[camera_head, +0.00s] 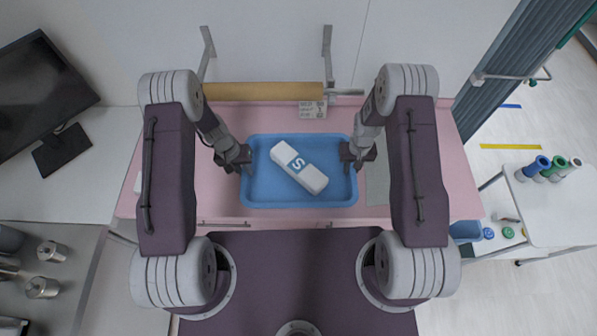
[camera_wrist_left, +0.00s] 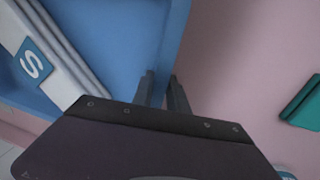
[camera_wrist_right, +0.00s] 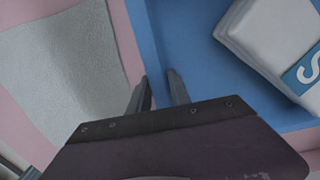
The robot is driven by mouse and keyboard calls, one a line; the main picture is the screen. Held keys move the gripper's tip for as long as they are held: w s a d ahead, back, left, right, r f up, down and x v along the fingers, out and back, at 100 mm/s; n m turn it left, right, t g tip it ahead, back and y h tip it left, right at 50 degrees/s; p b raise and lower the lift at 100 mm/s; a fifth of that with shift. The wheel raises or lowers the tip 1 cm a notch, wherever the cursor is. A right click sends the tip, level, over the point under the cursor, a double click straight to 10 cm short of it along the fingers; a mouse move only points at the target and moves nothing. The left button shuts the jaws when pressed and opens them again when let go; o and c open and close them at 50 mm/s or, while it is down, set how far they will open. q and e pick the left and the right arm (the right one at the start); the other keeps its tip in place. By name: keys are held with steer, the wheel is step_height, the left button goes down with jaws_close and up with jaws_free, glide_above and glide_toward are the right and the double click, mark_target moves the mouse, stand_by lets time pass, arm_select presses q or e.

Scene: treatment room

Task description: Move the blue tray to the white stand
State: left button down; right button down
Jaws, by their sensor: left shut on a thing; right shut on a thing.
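The blue tray (camera_head: 260,198) lies on the pink-topped table in front of me, with a white box (camera_head: 299,167) marked with a blue S label lying diagonally inside it. My left gripper (camera_head: 243,165) is shut on the tray's left wall; the wall also shows between its fingers in the left wrist view (camera_wrist_left: 177,40). My right gripper (camera_head: 348,162) is shut on the tray's right wall, which shows in the right wrist view (camera_wrist_right: 147,45). The white stand (camera_head: 570,205) is at the far right, apart from the table.
The pink table (camera_head: 455,180) has a grey mat (camera_head: 377,185) right of the tray and a brown roll (camera_head: 262,91) at its back edge. Blue, green and grey bottles (camera_head: 557,166) stand on the white stand's back part. A monitor (camera_head: 45,80) is at the left.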

arm_select(q)
steer(key=shift+s+d+r, duration=0.1)
steer(key=shift+d, duration=0.1)
arm_select(e)
steer(key=shift+a+r, duration=0.1)
steer(key=shift+a, duration=0.1)
